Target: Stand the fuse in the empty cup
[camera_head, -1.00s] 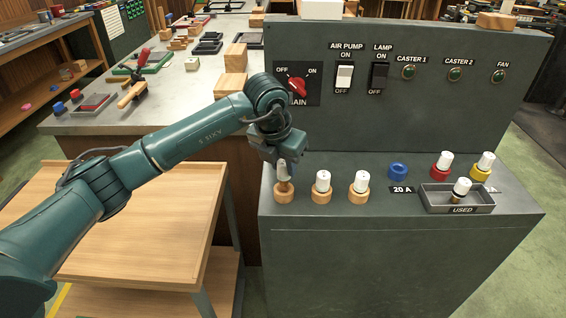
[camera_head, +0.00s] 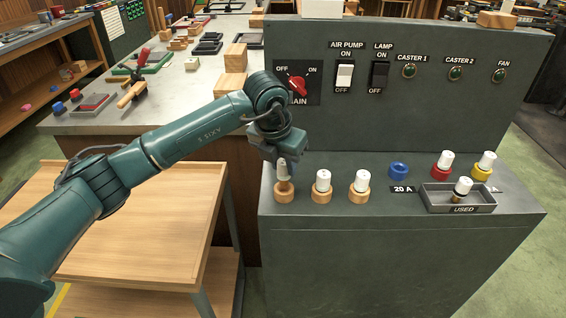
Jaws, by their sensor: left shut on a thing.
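My left gripper (camera_head: 283,172) points down over the leftmost wooden cup (camera_head: 284,195) on the grey panel's ledge. It is shut on a fuse (camera_head: 283,184) there. The fingers partly hide this fuse, and I cannot tell whether its foot is still inside the wooden cup. The blue cup (camera_head: 398,171), by the "20 A" label, is empty and lies to the right of the wooden cups. My right gripper is not in view.
Two white fuses (camera_head: 323,180) (camera_head: 360,180) stand in wooden cups beside my gripper. Fuses also stand in the red cup (camera_head: 442,174) and yellow cup (camera_head: 482,174). A "USED" tray (camera_head: 433,204) holds one tilted fuse (camera_head: 463,187). The upright switch panel (camera_head: 430,110) rises behind.

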